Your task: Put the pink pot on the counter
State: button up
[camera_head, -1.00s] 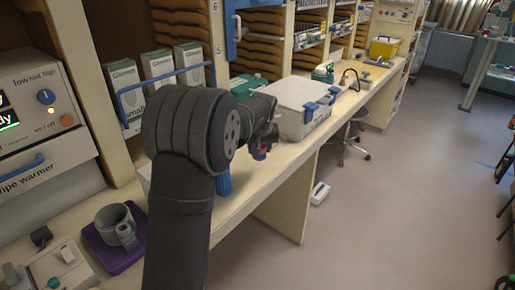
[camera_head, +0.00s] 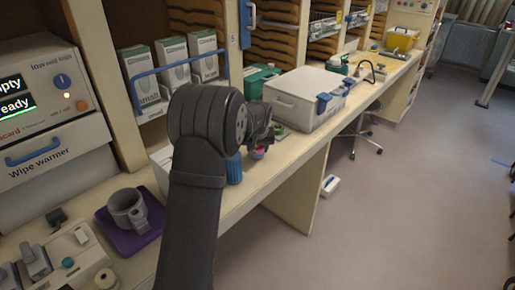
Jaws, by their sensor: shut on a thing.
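The small pink pot (camera_head: 258,153) shows just under the end of my arm, at the middle of the counter (camera_head: 262,182). My gripper (camera_head: 261,146) is shut on it; the dark wrist and fingers hide its upper part. The pot is low over the counter, just right of and behind a blue ribbed cylinder (camera_head: 234,169). I cannot tell whether its base touches the surface.
A white case with blue latches (camera_head: 303,100) stands behind and right of the pot. A green item (camera_head: 280,134) lies near my gripper. A grey mug (camera_head: 129,212) sits on a purple mat (camera_head: 150,243) at front left. The counter's front edge is close by.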

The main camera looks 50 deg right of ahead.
jog(key=shift+f, duration=0.1)
jog(key=o, duration=1)
jog(key=v, duration=1.2)
jog(key=x, duration=1.1)
jog(key=shift+w+d+f, duration=0.2)
jog(key=shift+f, duration=0.1)
jog(key=shift+r, duration=1.75)
